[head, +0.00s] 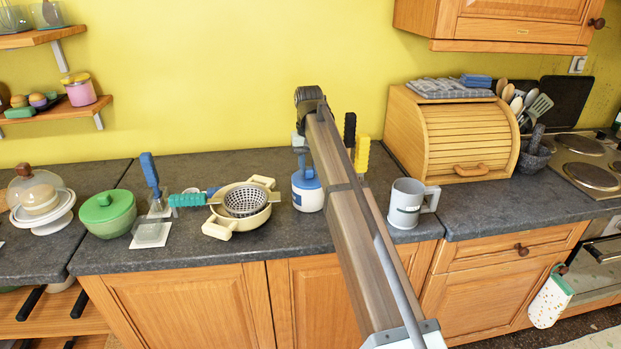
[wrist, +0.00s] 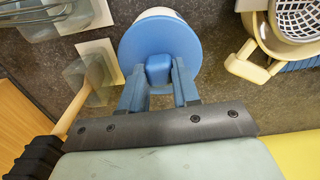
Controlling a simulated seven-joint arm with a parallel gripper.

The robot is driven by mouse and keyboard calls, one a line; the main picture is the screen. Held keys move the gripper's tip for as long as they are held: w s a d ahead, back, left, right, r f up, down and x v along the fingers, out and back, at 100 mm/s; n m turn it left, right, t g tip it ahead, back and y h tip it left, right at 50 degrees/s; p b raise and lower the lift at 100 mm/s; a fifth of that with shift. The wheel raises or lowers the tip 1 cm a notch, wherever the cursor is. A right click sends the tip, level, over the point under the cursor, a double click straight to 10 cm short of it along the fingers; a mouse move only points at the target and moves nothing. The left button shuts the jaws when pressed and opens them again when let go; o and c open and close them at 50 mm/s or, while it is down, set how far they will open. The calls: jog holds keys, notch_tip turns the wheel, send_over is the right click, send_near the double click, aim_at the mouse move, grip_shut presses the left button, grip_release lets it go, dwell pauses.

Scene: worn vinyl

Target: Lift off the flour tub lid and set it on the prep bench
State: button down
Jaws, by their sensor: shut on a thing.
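The flour tub (head: 308,199) is white with a blue band and stands on the dark prep bench (head: 350,240), partly hidden behind my arm. Its round blue lid (wrist: 145,42) is at the tub's top, and also shows in the head view (head: 302,180). In the wrist view my gripper (wrist: 158,75) is shut on the lid's blue knob, one finger on each side. A sliver of white tub shows past the lid's edge. Whether the lid still touches the tub's rim is hard to tell.
Left of the tub are a cream pot with a strainer (head: 245,201) and a green-lidded bowl (head: 107,214). A grey mug (head: 405,203) and a wooden bread bin (head: 455,137) stand to the right. Some bare bench lies along the front edge.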

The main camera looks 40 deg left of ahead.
jog(key=shift+r, duration=0.5)
dwell(0.5)
jog(key=shift+r, duration=1.85)
jog(key=shift+s, duration=0.3)
jog(key=s+n, duration=0.1)
jog(key=s, duration=0.7)
jog(key=d+f+m, duration=0.1)
jog(key=d+f, duration=0.5)
jog(key=d, duration=0.4)
jog(key=shift+w+d+f, duration=0.15)
jog(key=shift+w+f, duration=0.2)
jog(key=shift+f, duration=0.15)
